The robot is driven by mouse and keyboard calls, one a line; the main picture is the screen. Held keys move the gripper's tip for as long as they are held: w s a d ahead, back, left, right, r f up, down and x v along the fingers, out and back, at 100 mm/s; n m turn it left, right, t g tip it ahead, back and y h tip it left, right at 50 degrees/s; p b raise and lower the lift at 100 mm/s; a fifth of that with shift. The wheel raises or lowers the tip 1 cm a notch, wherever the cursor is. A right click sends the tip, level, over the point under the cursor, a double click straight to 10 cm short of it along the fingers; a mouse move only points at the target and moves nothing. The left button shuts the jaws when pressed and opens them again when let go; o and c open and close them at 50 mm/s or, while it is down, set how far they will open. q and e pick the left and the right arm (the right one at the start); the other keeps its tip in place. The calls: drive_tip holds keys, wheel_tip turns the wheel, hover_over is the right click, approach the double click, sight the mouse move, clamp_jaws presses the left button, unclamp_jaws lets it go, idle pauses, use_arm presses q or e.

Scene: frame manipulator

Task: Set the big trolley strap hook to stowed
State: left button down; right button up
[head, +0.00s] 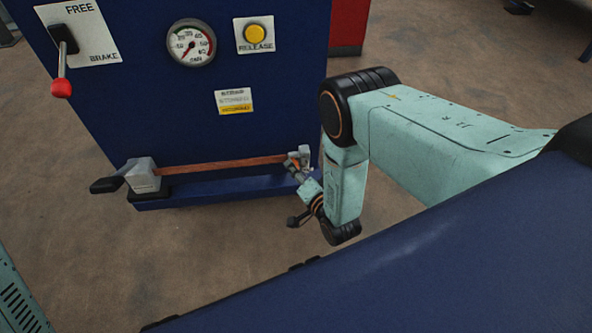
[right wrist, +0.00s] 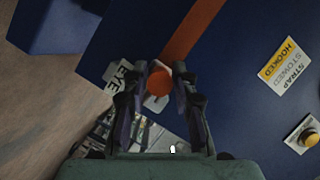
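The big trolley (head: 130,125) is a dark blue upright box. An orange-brown strap (head: 225,163) runs along its lower front from a pale buckle with a black lever (head: 143,178) to the right edge. My right gripper (head: 300,165) is at that right end. In the right wrist view, its two fingers (right wrist: 162,78) stand either side of a round orange knob (right wrist: 160,82) on a pale metal piece, seemingly the strap hook. An EYE label (right wrist: 118,88) is beside it. I cannot tell whether the fingers press on the knob. My left gripper is not in view.
A STRAP label reading HOOKED and STOWED (right wrist: 285,66) is on the panel. Above are a red-tipped brake lever (head: 62,75), a gauge (head: 191,44) and a yellow release button (head: 255,33). A red box (head: 348,25) stands behind. The floor in front is clear.

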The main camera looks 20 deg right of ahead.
clamp_jaws()
drive_tip(key=shift+a, duration=0.1)
idle(0.4)
